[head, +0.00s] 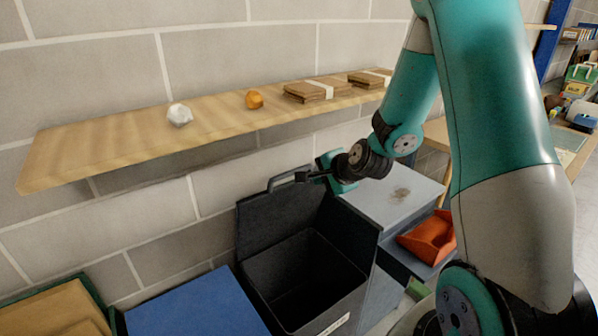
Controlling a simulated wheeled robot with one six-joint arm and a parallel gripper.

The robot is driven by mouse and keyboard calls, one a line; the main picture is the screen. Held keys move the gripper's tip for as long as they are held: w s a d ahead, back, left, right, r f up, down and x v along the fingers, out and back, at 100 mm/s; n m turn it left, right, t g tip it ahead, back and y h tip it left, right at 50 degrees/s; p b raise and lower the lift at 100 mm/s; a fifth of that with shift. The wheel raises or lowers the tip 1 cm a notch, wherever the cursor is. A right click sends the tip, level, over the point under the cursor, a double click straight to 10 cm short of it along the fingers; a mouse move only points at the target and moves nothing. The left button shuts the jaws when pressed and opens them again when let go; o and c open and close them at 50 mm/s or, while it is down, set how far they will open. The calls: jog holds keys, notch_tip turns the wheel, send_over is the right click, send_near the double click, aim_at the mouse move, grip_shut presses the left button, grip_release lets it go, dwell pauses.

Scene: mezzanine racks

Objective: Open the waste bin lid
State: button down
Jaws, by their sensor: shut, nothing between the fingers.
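The waste bin (329,313) is a black box standing against the block wall, with a small pale label on its front. Its black lid (272,221) stands raised at the back, leaning up by the wall, and the dark inside shows. A handle (285,179) sits along the lid's top edge. My gripper (303,177) is shut with nothing held. Its tip is at the right end of the handle; I cannot tell whether it touches.
A wooden shelf (140,142) above holds a white lump (180,115), an orange lump (254,99) and brown bundles (308,92). A blue lid (198,308) is left of the bin; a grey box (391,190) and orange scoop (430,238) are right.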

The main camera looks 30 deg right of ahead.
jog(key=w+f+p, duration=0.4)
jog(key=w, duration=0.6)
jog(key=shift+a+f, duration=0.3)
jog(key=shift+a, duration=0.05)
